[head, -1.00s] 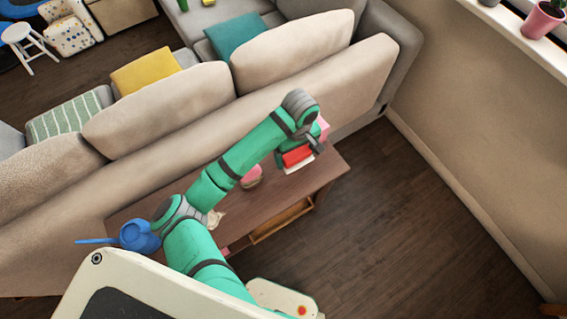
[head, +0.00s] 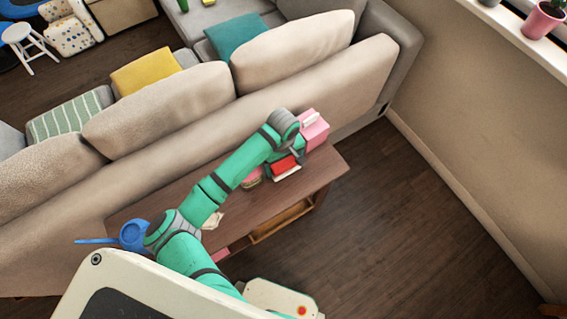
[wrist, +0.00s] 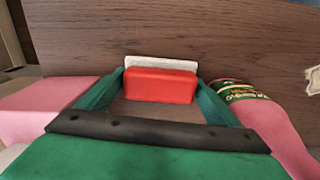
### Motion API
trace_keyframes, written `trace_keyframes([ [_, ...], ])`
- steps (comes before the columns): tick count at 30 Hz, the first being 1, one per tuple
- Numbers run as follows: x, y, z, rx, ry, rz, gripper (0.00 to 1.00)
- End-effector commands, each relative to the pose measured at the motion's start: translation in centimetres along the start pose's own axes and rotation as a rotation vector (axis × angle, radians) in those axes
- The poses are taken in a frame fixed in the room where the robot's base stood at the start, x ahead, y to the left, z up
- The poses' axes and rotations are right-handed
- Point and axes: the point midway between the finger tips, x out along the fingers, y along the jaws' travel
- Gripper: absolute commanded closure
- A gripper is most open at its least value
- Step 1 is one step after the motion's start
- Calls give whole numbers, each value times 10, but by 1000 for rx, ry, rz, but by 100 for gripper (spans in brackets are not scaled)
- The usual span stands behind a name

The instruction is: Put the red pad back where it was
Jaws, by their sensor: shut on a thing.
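The red pad (head: 284,165) is between my gripper's fingers, above or at the right end of the wooden table. In the wrist view the red pad (wrist: 160,87) spans the gap between the two green fingers of my gripper (wrist: 162,90), which is shut on it. A white strip (wrist: 160,62) runs along the pad's far side and also shows beside the pad in the head view (head: 288,173). I cannot tell whether the pad touches the tabletop.
A pink box (head: 315,130) stands close to my gripper at the table's back right. A pink labelled container (wrist: 265,110) is on its other side. The wooden table (head: 318,172) backs onto the sofa (head: 350,75). A blue watering can (head: 134,236) is at the left end.

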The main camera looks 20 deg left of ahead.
Motion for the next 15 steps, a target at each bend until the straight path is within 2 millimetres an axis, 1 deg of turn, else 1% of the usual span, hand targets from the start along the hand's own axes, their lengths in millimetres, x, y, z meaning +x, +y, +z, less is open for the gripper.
trace_keyframes([
  [5,3,0,0,0,0,0,57],
  [6,3,0,0,0,0,0,7],
  [7,3,0,0,0,0,0,0],
  [15,2,0,0,0,1,0,0],
])
